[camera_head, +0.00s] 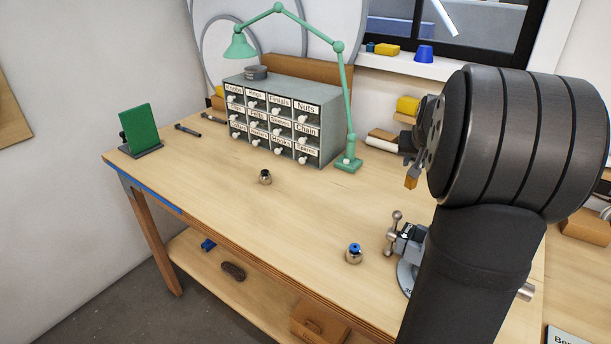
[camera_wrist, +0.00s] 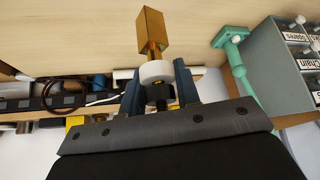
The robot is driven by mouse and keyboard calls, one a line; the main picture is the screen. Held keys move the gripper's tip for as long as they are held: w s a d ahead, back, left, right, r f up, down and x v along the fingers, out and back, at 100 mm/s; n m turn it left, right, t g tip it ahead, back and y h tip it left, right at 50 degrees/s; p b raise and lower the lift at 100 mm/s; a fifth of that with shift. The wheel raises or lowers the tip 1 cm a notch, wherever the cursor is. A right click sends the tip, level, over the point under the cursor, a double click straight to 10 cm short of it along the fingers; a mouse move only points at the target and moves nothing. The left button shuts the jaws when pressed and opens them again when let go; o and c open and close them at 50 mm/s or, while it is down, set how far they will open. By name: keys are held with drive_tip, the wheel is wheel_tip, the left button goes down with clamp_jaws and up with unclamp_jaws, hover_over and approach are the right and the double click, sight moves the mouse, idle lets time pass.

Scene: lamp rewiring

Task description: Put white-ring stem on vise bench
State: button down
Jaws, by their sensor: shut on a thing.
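My gripper (camera_wrist: 157,92) is shut on the white-ring stem (camera_wrist: 152,32). In the wrist view the stem has a brass-coloured square end, a white ring and a dark part between the fingers. In the head view the stem's brass end (camera_head: 411,180) hangs in the air above the bench, and my arm hides most of the gripper. The wooden bench (camera_head: 300,215) carries a grey vise (camera_head: 406,243) near its right side. My arm covers part of the vise. The held stem is apart from the bench top.
A round metal piece with a blue top (camera_head: 354,254) stands left of the vise. Another with a dark top (camera_head: 265,177) stands farther back. A labelled drawer cabinet (camera_head: 285,120) and a green lamp (camera_head: 348,100) stand at the back. The middle of the bench is mostly clear.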

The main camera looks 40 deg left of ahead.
drive_tip(key=s+a+n+g+y, duration=0.15)
drive_tip(key=s+a+n, duration=0.25)
drive_tip(key=s+a, duration=1.4)
drive_tip(key=shift+y, duration=0.25)
drive_tip(key=shift+s+a+f, duration=0.35)
drive_tip(key=shift+a+f, duration=1.35)
drive_tip(key=shift+a, duration=0.45)
drive_tip(key=shift+s+a+f, duration=0.3)
drive_tip(key=shift+a+f, duration=1.35)
drive_tip(key=shift+a, duration=0.55)
drive_tip(key=shift+s+a+f, duration=0.35)
drive_tip(key=shift+a+f, duration=1.35)
drive_tip(key=shift+a, duration=0.45)
drive_tip(key=shift+f, duration=0.1)
drive_tip(key=c, duration=1.1)
unclamp_jaws()
drive_tip(key=shift+f, duration=0.1)
